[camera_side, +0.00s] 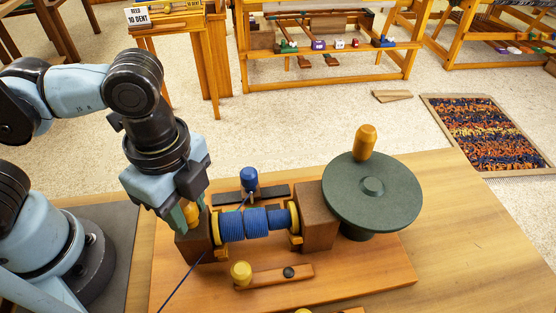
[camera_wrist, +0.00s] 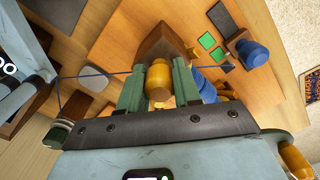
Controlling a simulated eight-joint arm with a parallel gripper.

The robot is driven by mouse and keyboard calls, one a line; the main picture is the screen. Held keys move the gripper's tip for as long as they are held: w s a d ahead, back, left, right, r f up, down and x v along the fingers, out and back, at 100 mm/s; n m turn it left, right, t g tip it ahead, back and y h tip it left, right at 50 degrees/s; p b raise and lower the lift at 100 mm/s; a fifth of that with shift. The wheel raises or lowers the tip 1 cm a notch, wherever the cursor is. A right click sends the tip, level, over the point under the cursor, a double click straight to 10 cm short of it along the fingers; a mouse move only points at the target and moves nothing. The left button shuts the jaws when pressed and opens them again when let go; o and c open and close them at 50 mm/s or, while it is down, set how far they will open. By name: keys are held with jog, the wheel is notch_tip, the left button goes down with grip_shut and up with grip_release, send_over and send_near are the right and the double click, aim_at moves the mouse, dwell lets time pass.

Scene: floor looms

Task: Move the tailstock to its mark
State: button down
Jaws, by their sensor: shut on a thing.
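The tailstock, a brown block (camera_side: 194,247) at the left end of the winder, carries an upright yellow knob. It also shows in the wrist view (camera_wrist: 162,42), with the knob (camera_wrist: 158,82) between the green fingers. My gripper (camera_side: 189,214) is shut on that knob from above; it also shows in the wrist view (camera_wrist: 159,88). A blue spool (camera_side: 251,224) with yellow end flanges lies between the tailstock and the brown headstock (camera_side: 320,216). In the wrist view, green squares (camera_wrist: 207,41) lie on the board beside the tailstock; I cannot tell if they are its mark.
A dark green wheel (camera_side: 372,187) with an orange handle (camera_side: 365,141) stands right. A blue knob (camera_side: 249,180) stands behind the spool, by dark strips. A wooden bar (camera_side: 285,277) with a yellow knob (camera_side: 241,272) lies in front. Blue thread runs to the lower left.

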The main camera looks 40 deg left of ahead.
jog(key=shift+w, duration=0.3)
jog(key=c, duration=0.8)
grip_release()
jog(key=shift+s, duration=0.1)
jog(key=shift+r, duration=0.1)
notch_tip(320, 180, up, 12)
jog(key=w+a+f+n+t, duration=0.2)
jog(key=w+a+f+n, duration=0.1)
jog(key=w+a+n, duration=0.1)
jog(key=w+a+f+n+t, duration=0.2)
jog(key=w+a+f+n, duration=0.1)
jog(key=a+n, duration=0.3)
jog(key=w+a+f+n+t, duration=0.3)
jog(key=w+a+n, duration=0.2)
jog(key=a+n, duration=0.1)
jog(key=shift+a+f, duration=0.2)
jog(key=shift+a, duration=0.15)
